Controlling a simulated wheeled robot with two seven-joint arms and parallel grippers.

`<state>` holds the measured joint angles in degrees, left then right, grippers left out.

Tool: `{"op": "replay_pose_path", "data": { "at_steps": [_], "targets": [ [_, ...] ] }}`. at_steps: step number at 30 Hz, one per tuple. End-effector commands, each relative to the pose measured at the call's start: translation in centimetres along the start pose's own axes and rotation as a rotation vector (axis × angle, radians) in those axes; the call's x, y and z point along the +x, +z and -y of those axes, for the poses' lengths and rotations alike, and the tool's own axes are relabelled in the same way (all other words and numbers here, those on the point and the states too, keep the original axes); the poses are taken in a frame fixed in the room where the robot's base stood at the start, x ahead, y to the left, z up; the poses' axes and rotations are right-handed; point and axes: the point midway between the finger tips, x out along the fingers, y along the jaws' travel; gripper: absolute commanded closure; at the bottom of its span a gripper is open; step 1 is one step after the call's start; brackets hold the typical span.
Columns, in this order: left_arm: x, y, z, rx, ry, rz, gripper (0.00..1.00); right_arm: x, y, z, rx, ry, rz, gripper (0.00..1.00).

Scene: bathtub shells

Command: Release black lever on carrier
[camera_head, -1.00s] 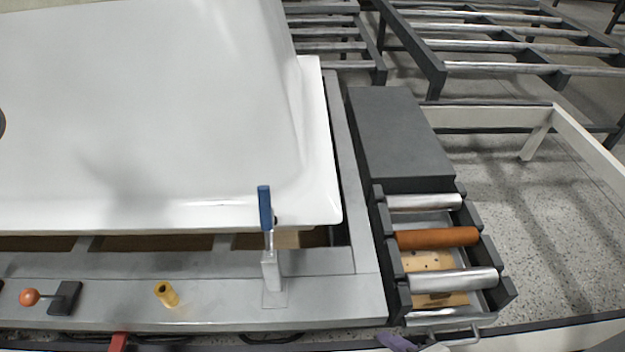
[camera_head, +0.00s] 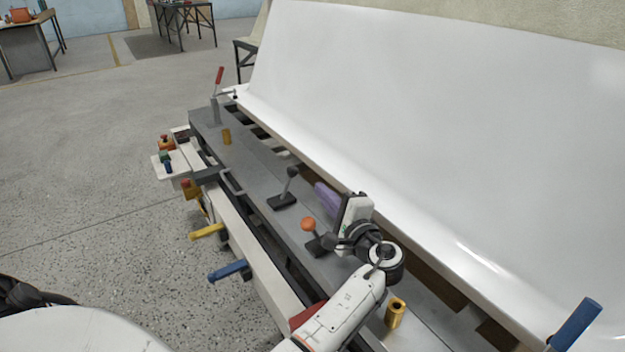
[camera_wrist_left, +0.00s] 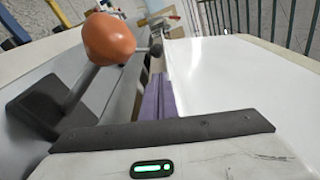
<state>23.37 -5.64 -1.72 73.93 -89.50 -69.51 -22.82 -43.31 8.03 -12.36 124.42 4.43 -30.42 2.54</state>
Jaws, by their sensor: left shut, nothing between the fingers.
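The black lever (camera_head: 290,180) has a ball knob and stands on a dark base on the carrier's grey rail (camera_head: 258,172). In the left wrist view its dark knob (camera_wrist_left: 156,48) shows small, beyond the fingers. My left gripper (camera_head: 327,197) has purple fingers, shut and empty. It is right of the black lever in the head view, apart from it, beside the white shell. The purple fingers (camera_wrist_left: 158,98) are together in the left wrist view. My right gripper is out of view.
An orange-knobbed lever (camera_head: 309,224) stands close to my left gripper and shows large in the left wrist view (camera_wrist_left: 109,38). The white shell (camera_head: 420,120) borders the rail. A red-handled clamp (camera_head: 217,85) stands at the far end. Yellow (camera_head: 207,231) and blue (camera_head: 229,270) handles stick out at the side.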

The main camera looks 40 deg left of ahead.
Motion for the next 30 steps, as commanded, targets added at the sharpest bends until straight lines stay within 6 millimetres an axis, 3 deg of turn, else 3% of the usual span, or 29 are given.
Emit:
{"op": "replay_pose_path", "data": {
  "at_steps": [13, 24, 30],
  "targets": [
    [0.7, 0.1, 0.0, -0.008, -0.002, 0.002, 1.0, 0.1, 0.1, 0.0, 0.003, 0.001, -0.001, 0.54],
    [6.9, 0.1, -0.1, -0.007, -0.002, 0.003, 1.0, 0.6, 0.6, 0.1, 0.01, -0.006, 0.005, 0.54],
    [9.3, 0.1, 0.0, -0.008, -0.002, 0.002, 1.0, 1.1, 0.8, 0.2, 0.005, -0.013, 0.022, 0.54]
  ]
}}
